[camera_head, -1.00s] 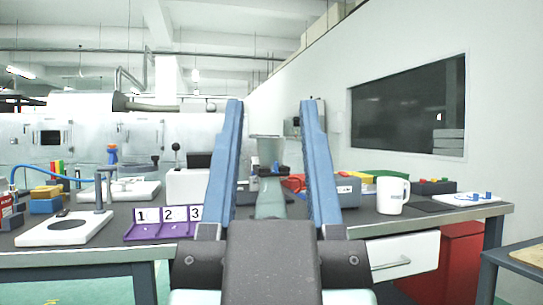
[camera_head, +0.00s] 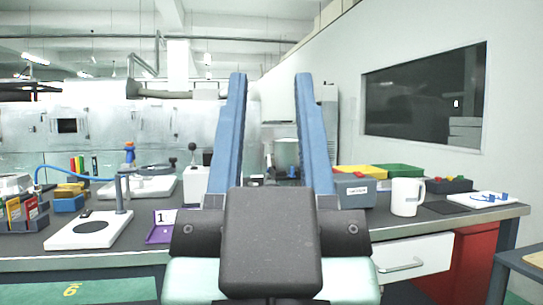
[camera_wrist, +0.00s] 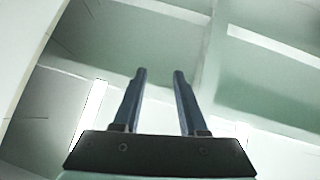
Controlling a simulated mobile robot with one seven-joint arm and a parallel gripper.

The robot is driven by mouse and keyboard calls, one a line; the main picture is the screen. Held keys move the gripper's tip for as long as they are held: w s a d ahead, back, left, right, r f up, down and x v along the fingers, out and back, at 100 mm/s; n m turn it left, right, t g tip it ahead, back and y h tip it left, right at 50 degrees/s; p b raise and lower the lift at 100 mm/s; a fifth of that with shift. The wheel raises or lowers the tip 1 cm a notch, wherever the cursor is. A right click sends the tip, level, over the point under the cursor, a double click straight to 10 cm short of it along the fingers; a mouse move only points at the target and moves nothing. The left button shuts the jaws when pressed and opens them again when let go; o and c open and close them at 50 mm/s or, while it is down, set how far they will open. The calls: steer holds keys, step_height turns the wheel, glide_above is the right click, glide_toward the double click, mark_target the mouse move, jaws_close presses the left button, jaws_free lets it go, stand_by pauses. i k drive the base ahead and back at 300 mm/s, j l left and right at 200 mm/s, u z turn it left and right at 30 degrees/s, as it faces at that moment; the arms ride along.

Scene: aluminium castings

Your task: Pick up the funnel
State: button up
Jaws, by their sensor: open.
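I cannot make out a funnel with certainty in either view. A grey, pot-like vessel (camera_head: 287,154) shows at the back of the bench between my fingers, partly hidden by them. I cannot tell what it is. My gripper (camera_head: 270,76) points upward in front of the bench in the head view, its two blue fingers apart and empty. In the wrist view my gripper (camera_wrist: 160,73) is open against the ceiling, with nothing between the fingers.
The bench (camera_head: 400,222) holds a white stand (camera_head: 70,232), a purple numbered tray (camera_head: 160,232) partly behind my gripper, a white mug (camera_head: 406,197), a grey bin (camera_head: 355,191) and a green bin (camera_head: 398,170). A side table (camera_head: 505,256) stands at right.

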mark_target(286, 151)
steer(key=i+l+u, duration=0.15)
steer(key=u, duration=0.3)
steer(key=i+l+u, duration=0.25)
steer(key=u, duration=0.2)
steer(key=i+l+u, duration=0.3)
steer(key=u, duration=0.15)
steer(key=i+l, duration=0.15)
steer(key=l, duration=0.15)
steer(key=i+l, duration=0.15)
steer(key=l, duration=0.2)
steer(key=i+l+u, duration=0.1)
steer(key=l, duration=0.2)
steer(key=i+l, duration=0.2)
steer(key=l, duration=0.1)
